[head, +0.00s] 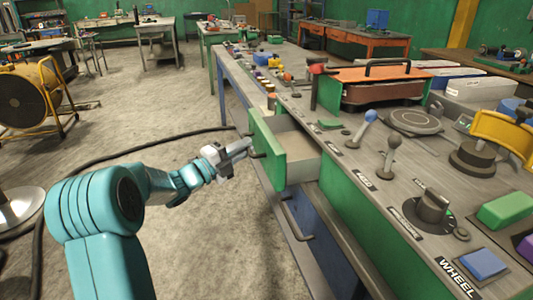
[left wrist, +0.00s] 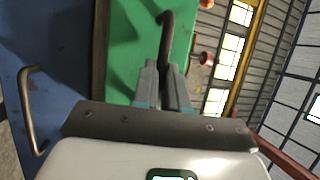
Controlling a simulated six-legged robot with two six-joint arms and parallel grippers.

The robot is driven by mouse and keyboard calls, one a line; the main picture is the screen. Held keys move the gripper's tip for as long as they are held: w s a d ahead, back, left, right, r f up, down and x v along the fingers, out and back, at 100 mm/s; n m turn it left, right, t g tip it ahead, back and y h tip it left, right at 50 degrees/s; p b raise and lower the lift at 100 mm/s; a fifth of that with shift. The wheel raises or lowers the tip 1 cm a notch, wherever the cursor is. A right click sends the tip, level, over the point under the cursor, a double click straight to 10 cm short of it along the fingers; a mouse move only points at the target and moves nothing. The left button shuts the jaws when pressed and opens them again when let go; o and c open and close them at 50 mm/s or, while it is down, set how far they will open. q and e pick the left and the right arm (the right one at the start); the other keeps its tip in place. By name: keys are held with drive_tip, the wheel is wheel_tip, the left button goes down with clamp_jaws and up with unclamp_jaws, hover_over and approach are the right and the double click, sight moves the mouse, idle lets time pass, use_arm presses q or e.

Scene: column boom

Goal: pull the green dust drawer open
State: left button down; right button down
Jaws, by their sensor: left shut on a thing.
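The green dust drawer (head: 268,150) stands pulled out from the side of the workbench, and its pale, empty-looking inside shows behind the green front. My left gripper (head: 248,148) is at the drawer front, its fingers closed on the dark handle. In the left wrist view the green front (left wrist: 120,50) fills the upper middle. The bent dark handle (left wrist: 166,35) runs down between the fingertips of my left gripper (left wrist: 164,72). My right gripper is in neither view.
The workbench top carries levers (head: 391,155), a dial (head: 432,208) and an orange-lidded box (head: 370,75). A lower blue drawer with a metal handle (head: 297,222) sits below the green one. A black cable (head: 130,148) crosses the open floor at left, near a yellow fan (head: 30,95).

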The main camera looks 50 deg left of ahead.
use_arm(q)
drive_tip(key=s+a+b, duration=0.2)
drive_tip(key=s+a, duration=0.2)
drive_tip(key=s, duration=0.4)
drive_tip(key=shift+s+a, duration=0.15)
drive_tip(key=c, duration=1.2)
unclamp_jaws()
drive_tip(key=shift+o, duration=0.2)
drive_tip(key=shift+s, duration=0.1)
drive_tip(key=v, duration=1.6)
drive_tip(key=shift+r, duration=0.1)
